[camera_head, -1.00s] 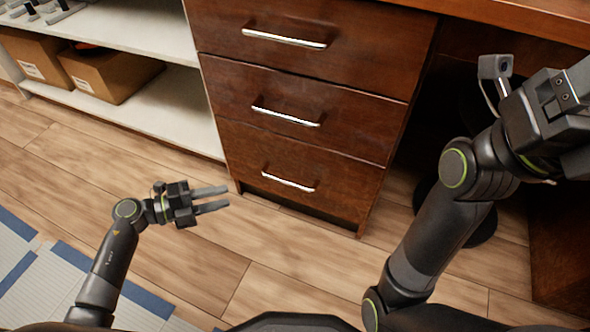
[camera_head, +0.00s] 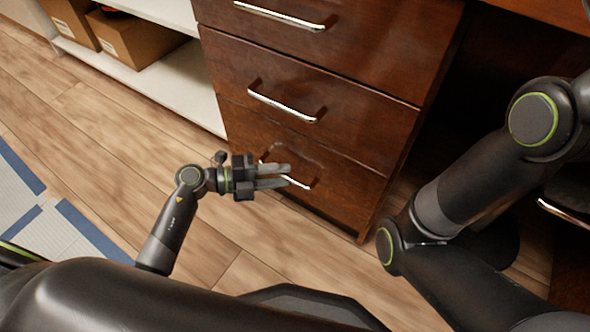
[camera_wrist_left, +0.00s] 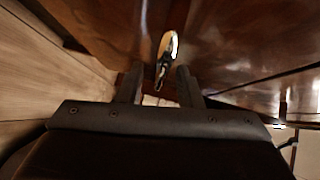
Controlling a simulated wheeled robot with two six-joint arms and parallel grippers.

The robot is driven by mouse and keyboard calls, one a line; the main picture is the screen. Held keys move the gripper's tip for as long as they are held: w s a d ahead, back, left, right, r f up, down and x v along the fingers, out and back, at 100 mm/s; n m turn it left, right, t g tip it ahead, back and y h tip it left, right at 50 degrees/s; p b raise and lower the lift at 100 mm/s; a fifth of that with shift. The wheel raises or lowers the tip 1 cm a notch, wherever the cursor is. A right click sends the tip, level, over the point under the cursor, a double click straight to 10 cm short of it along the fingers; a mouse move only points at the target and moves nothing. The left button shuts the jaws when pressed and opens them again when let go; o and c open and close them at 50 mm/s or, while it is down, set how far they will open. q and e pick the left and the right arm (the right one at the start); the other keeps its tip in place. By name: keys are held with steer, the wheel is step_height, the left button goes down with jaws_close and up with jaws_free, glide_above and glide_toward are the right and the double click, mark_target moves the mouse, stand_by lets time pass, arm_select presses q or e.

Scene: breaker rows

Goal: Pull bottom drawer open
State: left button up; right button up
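The bottom drawer (camera_head: 335,185) is the lowest of three dark reddish-brown drawers in the head view, and its front looks flush with the cabinet. Its silver bar handle (camera_head: 303,184) is partly hidden behind my left gripper (camera_head: 288,175). In the left wrist view the handle (camera_wrist_left: 167,46) stands just ahead of my left gripper (camera_wrist_left: 157,78), between its two parted fingers. That gripper is open, and I cannot tell whether it touches the handle. My right arm reaches in from the right, but its gripper is out of view.
The middle drawer (camera_head: 330,110) and top drawer (camera_head: 370,40) have similar silver handles. A white shelf (camera_head: 180,90) with cardboard boxes (camera_head: 135,38) stands left. Wooden floor (camera_head: 90,110) lies clear before the drawers, with striped mats (camera_head: 60,240) at the left.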

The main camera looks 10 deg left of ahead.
arm_select(q)
steer(key=shift+w+d+f, duration=0.1)
steer(key=shift+w+d, duration=0.15)
steer(key=shift+d, duration=0.35)
jaws_close()
